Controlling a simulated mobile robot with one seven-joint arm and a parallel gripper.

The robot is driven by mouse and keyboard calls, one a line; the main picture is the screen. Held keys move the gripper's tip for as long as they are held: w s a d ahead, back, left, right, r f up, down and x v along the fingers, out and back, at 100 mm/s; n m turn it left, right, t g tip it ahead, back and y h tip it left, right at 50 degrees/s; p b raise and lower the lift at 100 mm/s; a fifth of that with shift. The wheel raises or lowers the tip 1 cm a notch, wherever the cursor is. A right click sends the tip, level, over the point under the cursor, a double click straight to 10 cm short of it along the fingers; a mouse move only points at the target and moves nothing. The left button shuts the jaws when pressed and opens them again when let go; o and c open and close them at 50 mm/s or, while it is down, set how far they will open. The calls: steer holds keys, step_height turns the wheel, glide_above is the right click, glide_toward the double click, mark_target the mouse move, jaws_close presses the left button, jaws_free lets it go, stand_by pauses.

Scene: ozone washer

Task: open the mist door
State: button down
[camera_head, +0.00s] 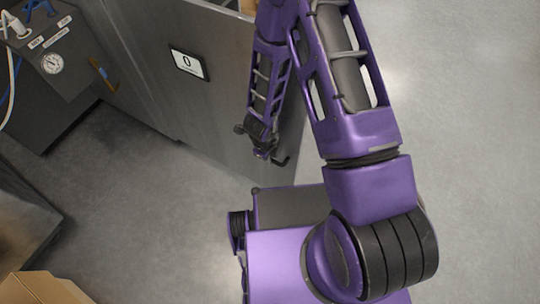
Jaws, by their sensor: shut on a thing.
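Most of the handle is hidden by the gripper. My purple arm covers part of the panel's right edge. From this view I cannot tell how far the door stands open.
A grey metal surface (22,225) and a cardboard box (40,289) are at the lower left. Grey floor (150,220) is clear in front of the panel and at the right.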

steer(key=shift+w+a, duration=0.1)
steer(key=c, duration=0.8)
jaws_free()
steer(key=shift+c, duration=0.2)
step_height(320, 180, up, 17)
steer(key=s+a+p, duration=0.1)
steer(key=s+p, duration=0.1)
steer(key=p, duration=0.6)
steer(key=shift+s+a, duration=0.3)
steer(key=shift+a, duration=0.1)
steer(key=shift+r, duration=0.1)
